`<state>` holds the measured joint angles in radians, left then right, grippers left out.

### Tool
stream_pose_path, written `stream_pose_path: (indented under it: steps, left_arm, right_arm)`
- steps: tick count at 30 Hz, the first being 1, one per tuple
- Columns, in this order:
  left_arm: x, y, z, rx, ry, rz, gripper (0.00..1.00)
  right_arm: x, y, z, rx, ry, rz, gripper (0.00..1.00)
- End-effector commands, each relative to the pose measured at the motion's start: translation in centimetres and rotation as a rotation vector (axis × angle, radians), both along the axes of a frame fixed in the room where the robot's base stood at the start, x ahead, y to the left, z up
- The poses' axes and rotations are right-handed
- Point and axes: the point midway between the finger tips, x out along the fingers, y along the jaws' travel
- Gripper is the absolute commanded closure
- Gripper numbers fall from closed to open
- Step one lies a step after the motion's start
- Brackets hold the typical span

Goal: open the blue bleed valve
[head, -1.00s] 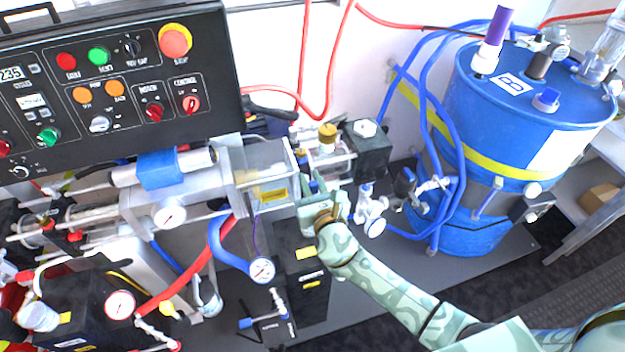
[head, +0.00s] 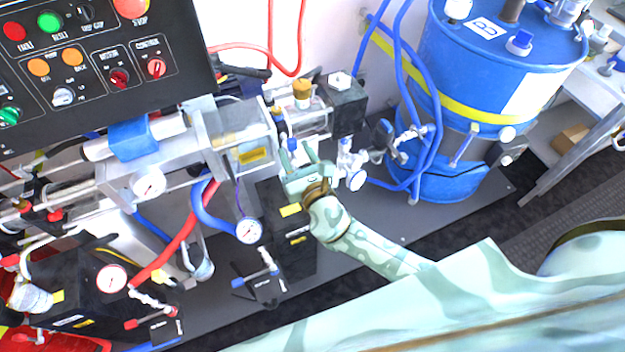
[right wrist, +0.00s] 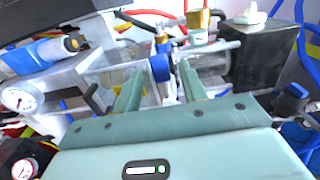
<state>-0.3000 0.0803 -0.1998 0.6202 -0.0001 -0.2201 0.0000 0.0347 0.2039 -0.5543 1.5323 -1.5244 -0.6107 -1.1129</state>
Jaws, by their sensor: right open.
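My right gripper (head: 297,155) is open, its fingers pointing up at the pump end of the machine. In the head view, small blue parts (head: 282,136) sit just above the fingertips. A separate blue-handled valve (head: 262,272) stands low on a black plate, left of and below the gripper. I cannot tell from labels which is the bleed valve. My left gripper is not in view.
A black block (head: 347,100) and a clear cylinder with a brass cap (head: 302,90) are close beside the fingers. A blue drum (head: 470,95) with blue hoses stands right. A control panel (head: 90,70) overhangs at upper left. A gauge (head: 249,230) is below left.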

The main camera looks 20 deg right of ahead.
Motion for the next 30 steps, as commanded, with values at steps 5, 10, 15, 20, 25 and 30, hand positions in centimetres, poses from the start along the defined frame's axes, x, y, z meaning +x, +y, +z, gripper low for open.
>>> stream_pose_path:
  steps: [5, 10, 15, 20, 25, 30]
  left_arm:
    - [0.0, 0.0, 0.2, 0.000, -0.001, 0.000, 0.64]
    - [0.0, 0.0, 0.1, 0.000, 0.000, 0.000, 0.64]
    - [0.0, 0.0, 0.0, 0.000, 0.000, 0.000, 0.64]
    - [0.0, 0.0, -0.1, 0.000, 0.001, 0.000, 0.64]
    - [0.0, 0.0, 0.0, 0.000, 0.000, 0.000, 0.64]
    - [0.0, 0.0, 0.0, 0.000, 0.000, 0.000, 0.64]
  right_arm:
    - [-5.2, -0.2, -0.1, -0.001, 0.003, 0.001, 0.58]
    - [-9.0, -0.3, -0.1, -0.001, 0.004, 0.002, 0.58]
    - [-11.0, -0.4, -0.1, -0.001, 0.002, 0.001, 0.58]
    - [-11.5, -0.4, 0.0, -0.002, 0.001, 0.000, 0.58]
    - [-11.5, -0.4, 0.0, -0.002, 0.001, 0.000, 0.58]
    - [-11.5, -0.4, 0.0, -0.001, 0.001, 0.000, 0.58]
